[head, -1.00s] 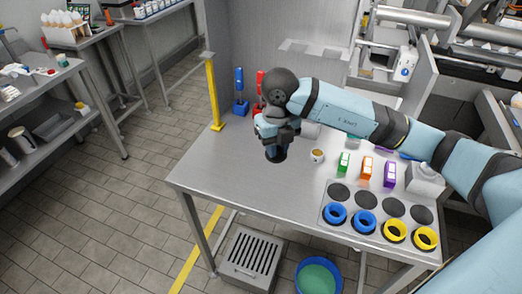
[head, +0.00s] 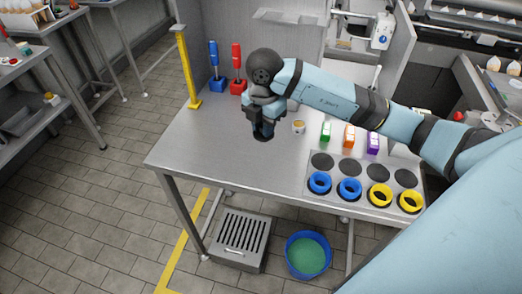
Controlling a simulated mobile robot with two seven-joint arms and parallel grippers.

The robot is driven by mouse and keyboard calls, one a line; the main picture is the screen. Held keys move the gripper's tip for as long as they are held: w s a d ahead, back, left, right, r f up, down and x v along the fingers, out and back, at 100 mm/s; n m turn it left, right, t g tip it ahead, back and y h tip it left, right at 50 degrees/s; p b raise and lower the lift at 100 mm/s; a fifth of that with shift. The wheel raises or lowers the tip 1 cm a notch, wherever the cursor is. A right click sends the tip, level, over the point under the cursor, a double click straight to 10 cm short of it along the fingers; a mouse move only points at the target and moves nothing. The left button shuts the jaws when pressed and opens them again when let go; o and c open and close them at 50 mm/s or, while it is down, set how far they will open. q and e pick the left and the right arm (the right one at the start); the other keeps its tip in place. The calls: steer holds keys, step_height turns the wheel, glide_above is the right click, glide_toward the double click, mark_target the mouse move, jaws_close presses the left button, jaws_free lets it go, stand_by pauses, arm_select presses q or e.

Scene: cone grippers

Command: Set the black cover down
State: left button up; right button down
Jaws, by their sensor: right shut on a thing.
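My right gripper (head: 263,127) points down over the left middle of the grey metal table (head: 205,150). It is shut on the black cover (head: 263,137), a dark round piece that shows just below the fingers. The gripper hides most of the cover. I cannot tell whether the cover touches the tabletop or hangs just above it. My left gripper is not in view.
Blue rings (head: 319,183) and yellow rings (head: 380,195) sit at right. The table's front left is clear.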

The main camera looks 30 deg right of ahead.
step_height(320, 180, down, 11)
steer(key=shift+f, duration=0.15)
steer(key=shift+f, duration=0.1)
stand_by(0.3)
steer(key=c, duration=1)
jaws_free()
